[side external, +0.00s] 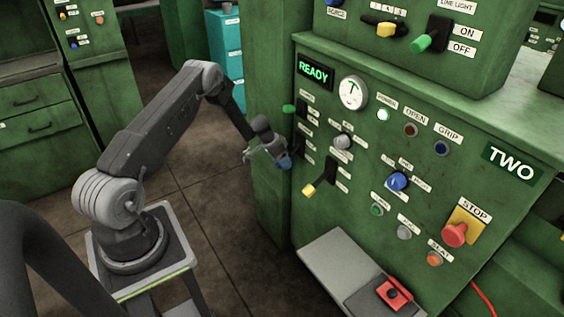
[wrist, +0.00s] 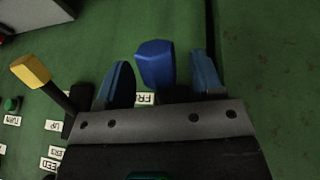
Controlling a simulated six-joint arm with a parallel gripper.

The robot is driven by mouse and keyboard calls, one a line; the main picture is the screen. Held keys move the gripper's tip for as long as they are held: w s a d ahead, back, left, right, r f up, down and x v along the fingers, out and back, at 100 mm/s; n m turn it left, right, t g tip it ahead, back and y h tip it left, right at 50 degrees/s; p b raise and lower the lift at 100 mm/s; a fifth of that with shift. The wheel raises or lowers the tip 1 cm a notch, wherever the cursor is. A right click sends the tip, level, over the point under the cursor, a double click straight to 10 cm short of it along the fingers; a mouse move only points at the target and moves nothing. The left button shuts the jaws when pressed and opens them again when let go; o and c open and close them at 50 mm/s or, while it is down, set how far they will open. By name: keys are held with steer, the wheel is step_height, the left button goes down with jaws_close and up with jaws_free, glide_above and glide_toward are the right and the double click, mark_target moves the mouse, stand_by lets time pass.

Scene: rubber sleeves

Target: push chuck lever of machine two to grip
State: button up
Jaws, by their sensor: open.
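Machine two's green panel (side external: 350,215) fills the right of the side view. A blue-tipped lever (wrist: 155,64) stands between my fingers in the wrist view; its label is mostly hidden, so I cannot tell if it is the chuck lever. My gripper (wrist: 160,78) is open, with one blue finger on each side of it and a visible gap to each. In the side view my gripper (side external: 282,160) is at the panel's left edge and hides that lever's mount. The OPEN lamp (side external: 410,130) and the GRIP lamp (side external: 441,148) look dark.
A yellow-tipped lever (side external: 308,190) is close by, left of my fingers in the wrist view (wrist: 30,70). A green-tipped lever (side external: 289,109) is above. The READY display (side external: 314,69) is lit. A red STOP button (side external: 455,234) is at right. A grey shelf (side external: 335,258) juts out below.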

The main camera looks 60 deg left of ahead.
steer(key=shift+w+d+f, duration=0.1)
steer(key=shift+w+f, duration=0.1)
steer(key=shift+f, duration=0.2)
jaws_close()
stand_by(0.4)
